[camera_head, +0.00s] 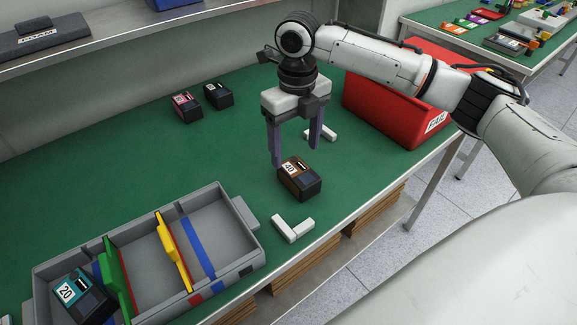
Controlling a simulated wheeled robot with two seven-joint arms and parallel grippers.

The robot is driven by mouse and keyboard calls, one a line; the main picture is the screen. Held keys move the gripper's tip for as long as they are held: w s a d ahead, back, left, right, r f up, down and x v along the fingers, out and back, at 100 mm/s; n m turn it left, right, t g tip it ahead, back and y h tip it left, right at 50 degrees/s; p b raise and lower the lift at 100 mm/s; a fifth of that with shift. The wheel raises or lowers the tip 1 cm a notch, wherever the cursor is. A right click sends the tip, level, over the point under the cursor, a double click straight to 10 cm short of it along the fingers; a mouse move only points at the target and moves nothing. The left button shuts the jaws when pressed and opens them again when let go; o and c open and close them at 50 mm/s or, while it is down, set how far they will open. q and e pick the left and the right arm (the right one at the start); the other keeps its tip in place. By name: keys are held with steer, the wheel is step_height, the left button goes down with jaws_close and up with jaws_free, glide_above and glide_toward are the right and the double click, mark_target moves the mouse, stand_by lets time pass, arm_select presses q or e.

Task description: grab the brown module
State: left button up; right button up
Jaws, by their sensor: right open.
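The brown module (300,180), labelled 40, lies on the green tabletop (230,160) near the front edge. My right gripper (295,154) points down just above and behind it, with its two purple fingers spread apart and nothing between them. The left fingertip shows close to the module's back left corner; I cannot tell whether it touches. My left gripper is not in view.
White corner brackets (293,230) and (322,133) lie in front of and behind the module. A grey divided tray (240,232) holds a teal module (78,296) labelled 20. Red (187,107) and black (218,95) modules stand at the back. A red bin (385,115) is right.

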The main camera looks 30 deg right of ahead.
mark_target(299, 171)
steer(key=f, duration=0.3)
steer(key=shift+s+f, duration=0.3)
steer(key=shift+s, duration=0.1)
steer(key=shift+f, duration=0.25)
steer(key=f, duration=0.4)
steer(key=shift+d+f, duration=0.15)
steer(key=shift+d, duration=0.2)
steer(key=shift+f, duration=0.35)
steer(key=shift+c, duration=0.2)
steer(key=shift+w, duration=0.1)
steer(key=c, duration=1.1)
steer(key=shift+c, duration=0.7)
steer(key=shift+r, duration=0.3)
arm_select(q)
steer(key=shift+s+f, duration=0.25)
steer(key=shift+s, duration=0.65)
arm_select(e)
step_height(299, 171, up, 9)
steer(key=shift+r, duration=0.2)
